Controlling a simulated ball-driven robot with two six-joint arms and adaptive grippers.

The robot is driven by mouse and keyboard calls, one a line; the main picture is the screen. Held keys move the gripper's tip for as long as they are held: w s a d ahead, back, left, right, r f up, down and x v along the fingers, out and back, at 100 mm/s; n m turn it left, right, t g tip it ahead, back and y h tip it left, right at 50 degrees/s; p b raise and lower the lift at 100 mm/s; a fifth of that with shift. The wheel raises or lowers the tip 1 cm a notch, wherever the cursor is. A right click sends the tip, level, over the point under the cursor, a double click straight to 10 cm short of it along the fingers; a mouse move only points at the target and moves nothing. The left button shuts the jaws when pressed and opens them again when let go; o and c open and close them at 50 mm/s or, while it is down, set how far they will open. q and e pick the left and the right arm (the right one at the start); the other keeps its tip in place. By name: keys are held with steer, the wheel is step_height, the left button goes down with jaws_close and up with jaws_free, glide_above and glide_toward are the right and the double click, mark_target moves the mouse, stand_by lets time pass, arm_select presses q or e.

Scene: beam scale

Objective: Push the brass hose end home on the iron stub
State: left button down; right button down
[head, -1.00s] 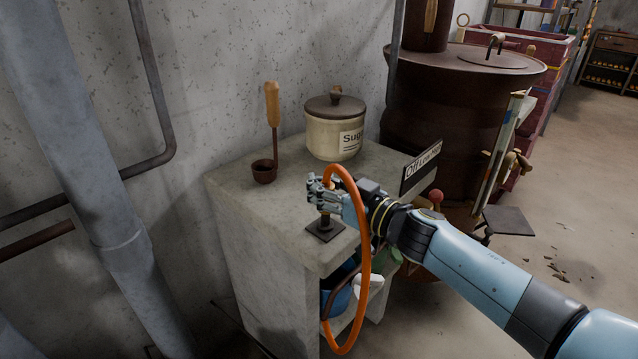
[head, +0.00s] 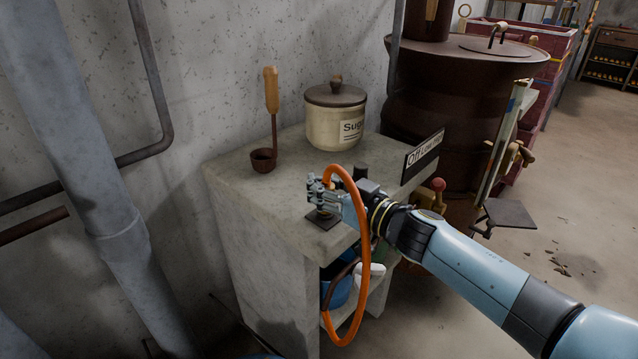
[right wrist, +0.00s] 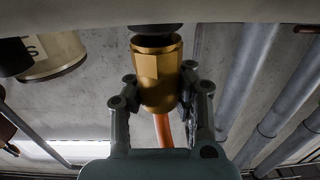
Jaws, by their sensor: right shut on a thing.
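My right gripper (head: 322,192) is shut on the brass hose end (right wrist: 158,75), which shows clearly between the fingers in the right wrist view. In the head view the fingers mostly hide it. The orange hose (head: 364,270) loops from the gripper down past the bench's front edge. The iron stub's dark square plate (head: 325,221) lies on the bench top right below the gripper. In the right wrist view the dark stub (right wrist: 156,29) meets the open end of the brass piece, in line with it. I cannot tell how deep it sits. My left gripper is out of view.
The concrete bench (head: 235,180) carries a ladle (head: 271,120) and a sugar pot (head: 335,117) behind the gripper. A sign (head: 424,149) stands at its right edge. A blue thing (head: 338,290) sits on the shelf below. A large dark drum (head: 440,100) stands behind.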

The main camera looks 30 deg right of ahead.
steer(key=shift+f, duration=0.4)
steer(key=c, duration=1.2)
jaws_free()
steer(key=shift+o, duration=0.2)
steer(key=v, duration=1.2)
steer(key=shift+d, duration=0.1)
